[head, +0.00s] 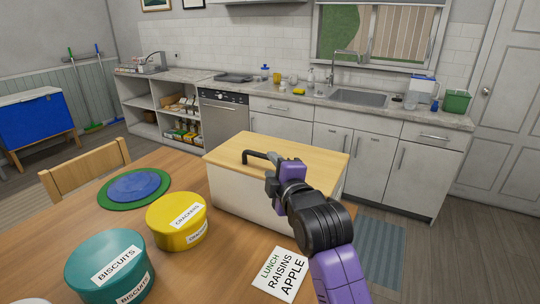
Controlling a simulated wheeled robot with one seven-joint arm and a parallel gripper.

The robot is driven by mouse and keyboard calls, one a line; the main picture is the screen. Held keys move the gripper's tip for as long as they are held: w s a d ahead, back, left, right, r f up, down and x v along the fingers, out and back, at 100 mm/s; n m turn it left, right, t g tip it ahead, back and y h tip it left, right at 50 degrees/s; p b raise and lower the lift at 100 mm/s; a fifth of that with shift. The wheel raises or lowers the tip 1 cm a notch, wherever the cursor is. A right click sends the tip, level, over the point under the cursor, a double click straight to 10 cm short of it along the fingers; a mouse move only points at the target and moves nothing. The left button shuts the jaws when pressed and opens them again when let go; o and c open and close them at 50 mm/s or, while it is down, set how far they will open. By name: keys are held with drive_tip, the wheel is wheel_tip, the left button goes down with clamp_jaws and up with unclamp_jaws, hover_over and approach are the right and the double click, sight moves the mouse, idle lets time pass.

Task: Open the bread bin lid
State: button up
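The bread bin (232,193) is a white box with a light wooden lid (305,148), standing on the wooden table. The lid lies flat and closed on the box. A dark bar handle (252,154) sticks up near the lid's left side. My gripper (270,168) is over the lid at the right end of the handle. It appears to touch or overlap the handle, but I cannot tell whether its fingers are around it. The fingers are mostly hidden by the wrist, and my arm covers the bin's right front part.
A yellow crackers tin (163,226) and a teal biscuits tin (88,270) stand left of the bin. Green and blue round mats (113,199) lie behind them. A lunch note (268,287) lies in front of the bin. A chair (72,178) stands at the table's far left.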

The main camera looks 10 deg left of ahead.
sight(266, 158)
drive_tip(key=shift+p+x, duration=0.55)
drive_tip(key=shift+x, duration=3.35)
drive_tip(key=shift+d, duration=0.1)
drive_tip(key=shift+c, duration=0.3)
clamp_jaws()
drive_tip(key=shift+f, duration=0.1)
